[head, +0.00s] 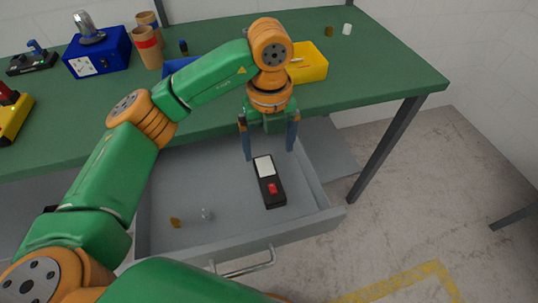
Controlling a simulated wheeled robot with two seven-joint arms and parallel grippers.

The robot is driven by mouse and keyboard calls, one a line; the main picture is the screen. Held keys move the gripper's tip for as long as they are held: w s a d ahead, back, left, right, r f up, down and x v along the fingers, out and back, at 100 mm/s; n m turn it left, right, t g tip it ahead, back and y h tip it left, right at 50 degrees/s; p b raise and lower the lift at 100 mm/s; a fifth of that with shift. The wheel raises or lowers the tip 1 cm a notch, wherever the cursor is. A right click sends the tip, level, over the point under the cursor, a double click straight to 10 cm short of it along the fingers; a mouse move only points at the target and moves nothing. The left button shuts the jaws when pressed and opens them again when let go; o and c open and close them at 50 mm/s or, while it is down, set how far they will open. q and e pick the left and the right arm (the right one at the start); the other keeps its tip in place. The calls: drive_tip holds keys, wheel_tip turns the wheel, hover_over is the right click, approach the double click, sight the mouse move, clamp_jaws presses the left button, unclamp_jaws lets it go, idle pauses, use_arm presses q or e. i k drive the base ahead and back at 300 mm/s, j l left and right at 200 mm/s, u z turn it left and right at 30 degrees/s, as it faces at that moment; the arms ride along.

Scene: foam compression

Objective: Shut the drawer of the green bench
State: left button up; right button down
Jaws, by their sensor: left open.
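The green bench (375,80) has a grey drawer (185,205) pulled out toward me, with a metal bar handle (246,268) on its front. In the drawer lie a black device (275,197) with a white panel and a red switch, a small orange-brown piece (175,222) and a small clear or grey piece (207,213). My left gripper (269,155) points down over the drawer, its two dark fingers apart and empty, just behind the black device in the picture. Whether it touches anything is hard to tell. My right gripper is not in view.
A bench leg (385,150) stands right of the drawer. The floor at right is clear.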

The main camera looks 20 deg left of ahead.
sight(214, 174)
drive_tip(key=k+l, duration=0.2)
drive_tip(key=k, duration=0.3)
drive_tip(key=k+l, duration=0.2)
drive_tip(key=k, duration=0.25)
